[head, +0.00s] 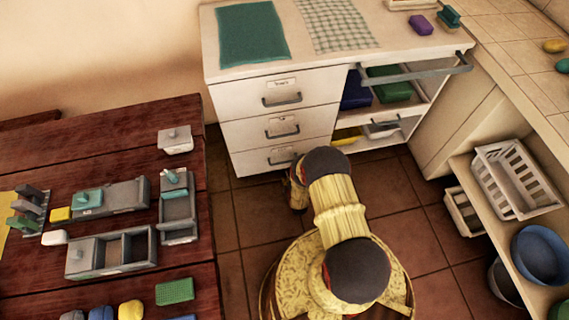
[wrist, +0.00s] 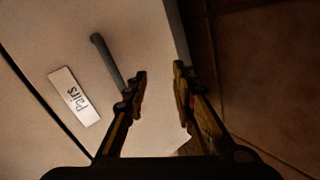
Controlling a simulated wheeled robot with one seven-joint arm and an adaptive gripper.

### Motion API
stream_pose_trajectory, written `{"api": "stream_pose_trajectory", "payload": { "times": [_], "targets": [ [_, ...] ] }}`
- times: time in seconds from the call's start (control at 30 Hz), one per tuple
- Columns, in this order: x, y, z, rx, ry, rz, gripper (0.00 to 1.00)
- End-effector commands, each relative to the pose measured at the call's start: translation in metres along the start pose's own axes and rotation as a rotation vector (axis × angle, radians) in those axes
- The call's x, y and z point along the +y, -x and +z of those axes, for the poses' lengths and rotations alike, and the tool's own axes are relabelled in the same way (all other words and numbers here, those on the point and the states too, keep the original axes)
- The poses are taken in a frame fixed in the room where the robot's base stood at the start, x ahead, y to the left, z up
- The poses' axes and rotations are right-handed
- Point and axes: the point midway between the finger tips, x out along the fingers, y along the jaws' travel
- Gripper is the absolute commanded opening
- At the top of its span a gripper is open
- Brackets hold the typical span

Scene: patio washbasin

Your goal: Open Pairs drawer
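The Pairs label (wrist: 74,97) is on a pale drawer front (wrist: 150,50) in the wrist view, with a grey bar handle (wrist: 108,62) beside it. Tiled floor shows past the drawer's edge, so this looks like the bottom drawer (head: 252,164) of the white cabinet in the head view. That drawer looks shut. My gripper (wrist: 158,80) is open, with nothing seen between its fingers. The handle's near end passes behind the left fingertip; I cannot tell whether they touch. In the head view my arm hides the gripper and part of the drawer.
Two more shut drawers (head: 275,90) (head: 270,128) are above. To their right, an open bay (head: 388,95) has a protruding rail (head: 415,74). A dark red table (head: 120,180) stands left; a shelf with a white basket (head: 515,180) stands right.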

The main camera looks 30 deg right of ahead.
Motion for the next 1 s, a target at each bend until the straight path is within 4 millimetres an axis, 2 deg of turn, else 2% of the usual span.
{"api": "stream_pose_trajectory", "payload": {
  "times": [0.1,0.2,0.37,0.8,1.0],
  "targets": [
    [0.016,0.007,-0.003,0.034,0.139,0.174,0.26],
    [0.029,0.015,-0.005,0.043,0.219,0.278,0.26],
    [0.038,0.019,-0.007,0.044,0.274,0.350,0.26],
    [0.058,-0.038,-0.013,0.044,0.276,0.354,0.26],
    [0.063,-0.050,-0.014,0.044,0.275,0.351,0.26]
  ]
}}
